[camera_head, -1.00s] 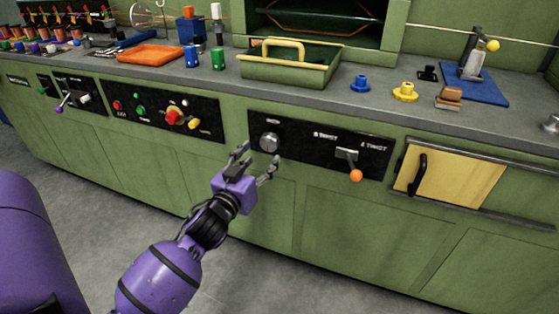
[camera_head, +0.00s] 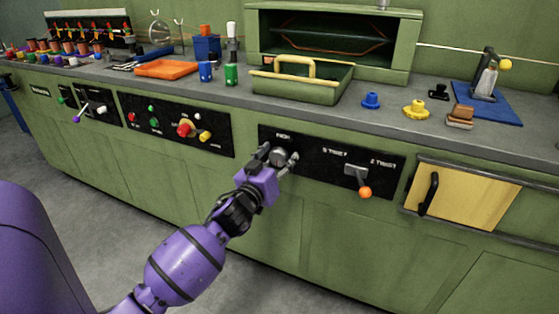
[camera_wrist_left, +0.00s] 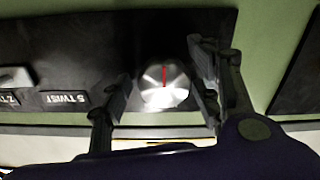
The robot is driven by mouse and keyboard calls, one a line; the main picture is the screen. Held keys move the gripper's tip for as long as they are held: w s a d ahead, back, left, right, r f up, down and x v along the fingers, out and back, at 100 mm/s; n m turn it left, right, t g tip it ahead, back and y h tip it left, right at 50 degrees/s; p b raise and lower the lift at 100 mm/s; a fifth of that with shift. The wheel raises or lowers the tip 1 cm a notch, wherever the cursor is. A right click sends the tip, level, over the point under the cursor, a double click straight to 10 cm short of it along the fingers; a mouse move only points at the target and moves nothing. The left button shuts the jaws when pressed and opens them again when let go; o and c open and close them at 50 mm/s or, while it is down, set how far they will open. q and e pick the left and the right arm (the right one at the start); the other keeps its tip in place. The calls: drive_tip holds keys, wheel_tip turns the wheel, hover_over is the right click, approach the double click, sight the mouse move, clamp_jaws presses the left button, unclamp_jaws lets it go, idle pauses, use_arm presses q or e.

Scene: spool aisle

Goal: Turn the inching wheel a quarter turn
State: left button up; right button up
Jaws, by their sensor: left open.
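The inching wheel (camera_head: 279,157) is a small silver knob on a black panel of the green cabinet front. In the left wrist view the wheel (camera_wrist_left: 163,84) shows a red mark line running up and down on its face. My left gripper (camera_head: 276,158) is at the wheel, with its fingers to either side. In the left wrist view the open fingers (camera_wrist_left: 160,95) flank the wheel, with a gap visible at least on the left side; whether the right finger touches cannot be told. My right gripper is not in view.
Right of the wheel on the same panel is a twist lever (camera_head: 364,192) with an orange knob. A yellow door (camera_head: 466,194) with a black handle is further right. A panel with buttons (camera_head: 184,128) is to the left. A green tray (camera_head: 300,88) stands on the counter above.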

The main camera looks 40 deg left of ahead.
use_arm(q)
drive_tip(key=c, duration=1.1)
